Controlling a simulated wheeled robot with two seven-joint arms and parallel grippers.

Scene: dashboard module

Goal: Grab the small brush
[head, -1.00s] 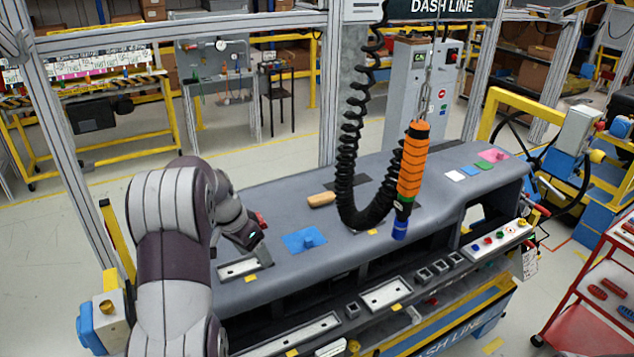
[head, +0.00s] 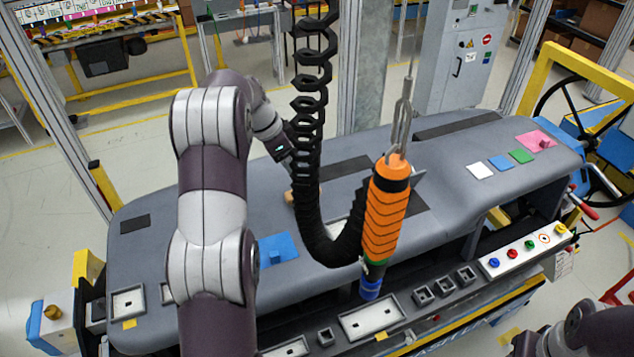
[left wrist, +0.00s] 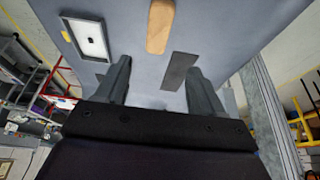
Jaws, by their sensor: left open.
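The small brush shows as a tan wooden piece (left wrist: 160,26) lying on the grey dashboard, at the top middle of the left wrist view. In the head view only a bit of it (head: 289,197) shows, partly hidden by the black coiled hose. My left gripper (left wrist: 158,67) is open, its two fingers apart with nothing between them. The brush lies ahead of the fingertips, roughly in line with the gap. In the head view the left gripper's fingers are mostly hidden behind the hose. Part of my right arm shows at the bottom right, its gripper out of view.
The black coiled hose (head: 308,110) and an orange hanging tool (head: 385,215) hang in front of the dashboard (head: 455,185). A blue pad (head: 280,249) lies left of the hose. White, blue, green and pink pads lie at the right. A dark strip (left wrist: 179,71) lies near the brush.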

